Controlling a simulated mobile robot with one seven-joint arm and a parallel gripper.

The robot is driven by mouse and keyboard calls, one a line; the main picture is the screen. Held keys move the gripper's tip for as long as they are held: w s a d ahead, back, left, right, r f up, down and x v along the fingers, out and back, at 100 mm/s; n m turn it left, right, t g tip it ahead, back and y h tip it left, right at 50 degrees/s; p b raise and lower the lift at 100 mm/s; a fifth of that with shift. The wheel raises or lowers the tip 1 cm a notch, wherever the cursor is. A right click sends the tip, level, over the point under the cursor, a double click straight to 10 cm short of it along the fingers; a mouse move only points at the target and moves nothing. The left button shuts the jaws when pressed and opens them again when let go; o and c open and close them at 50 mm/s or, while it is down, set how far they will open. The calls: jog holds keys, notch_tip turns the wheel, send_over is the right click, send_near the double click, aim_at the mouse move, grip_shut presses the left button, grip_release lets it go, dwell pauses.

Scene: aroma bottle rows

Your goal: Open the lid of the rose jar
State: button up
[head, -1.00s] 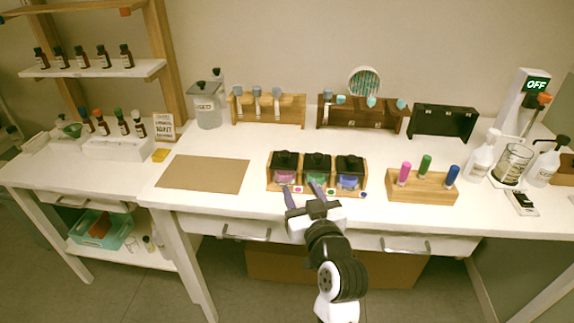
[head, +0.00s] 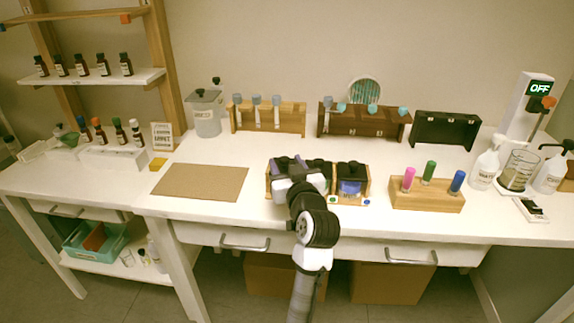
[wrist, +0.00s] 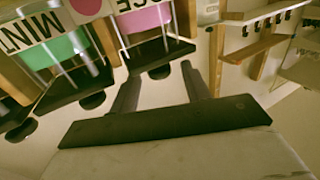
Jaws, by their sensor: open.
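The rose jar shows in the wrist view as a pink jar (wrist: 146,18) with a label partly cut off. Its black lid (wrist: 160,52) looks closed, with a dark knob (wrist: 163,69) between my fingers. My gripper (wrist: 160,75) is open, one finger on either side of the knob, with a gap to each. In the head view my gripper (head: 292,164) is over the left end of the jar rack and hides most of the rose jar. The green mint jar (wrist: 52,50) with its black lid is beside it. A blue jar (head: 349,188) is at the rack's right end.
A brown mat (head: 200,182) lies left of the rack. A wooden block (head: 427,195) with pink, green and blue pieces stands to the right. Wooden racks (head: 268,118) stand behind. The white table between is clear.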

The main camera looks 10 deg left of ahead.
jog(key=shift+w, duration=0.1)
grip_shut()
dwell(0.3)
jog(key=shift+w+r+p, duration=0.1)
jog(key=shift+r+p, duration=0.05)
jog(key=shift+p, duration=0.15)
